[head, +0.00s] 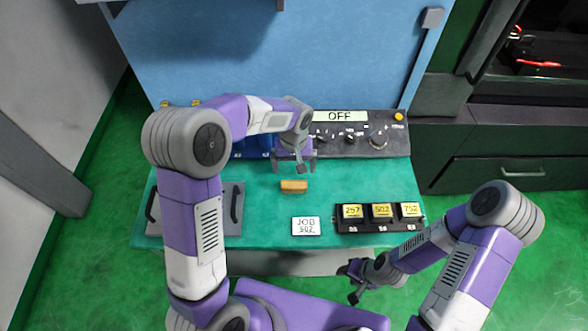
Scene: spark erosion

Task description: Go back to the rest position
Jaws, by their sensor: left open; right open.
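My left gripper (294,166) is open and hangs over the green worktable (370,180), in front of the control panel. A small orange-brown block (293,186) lies on the table just in front of it, apart from the fingers as far as I can see. My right gripper (352,282) is open and empty, low at the right, in front of the table's front edge.
A black tray (345,226) holds yellow-labelled blocks 257, 502 and 752. A grey plate with black handles (234,215) lies at left, partly behind my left arm. The panel (392,135) display reads OFF.

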